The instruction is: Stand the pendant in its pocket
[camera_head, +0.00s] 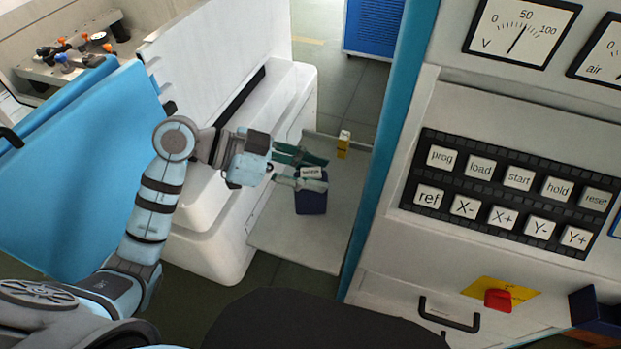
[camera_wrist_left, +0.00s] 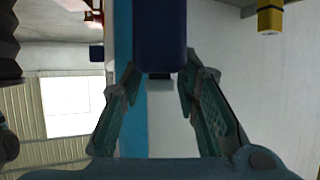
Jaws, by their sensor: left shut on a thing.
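In the left wrist view the pendant (camera_wrist_left: 160,38) is upside down, between the fingertips of my left gripper (camera_wrist_left: 158,80). It appears upright over a pale shelf; I cannot tell whether its bottom touches. A dark navy box (camera_head: 597,318), perhaps the pocket, is cut off at the lower right of the head view. My right gripper is not in view.
A yellow bottle-like thing (camera_head: 343,144) stands behind the pendant on the pale shelf (camera_head: 290,237). The blue edge of the machine (camera_head: 377,150) rises just right of the shelf. A black handle (camera_head: 449,316) and a red knob (camera_head: 498,300) stick out of the machine front.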

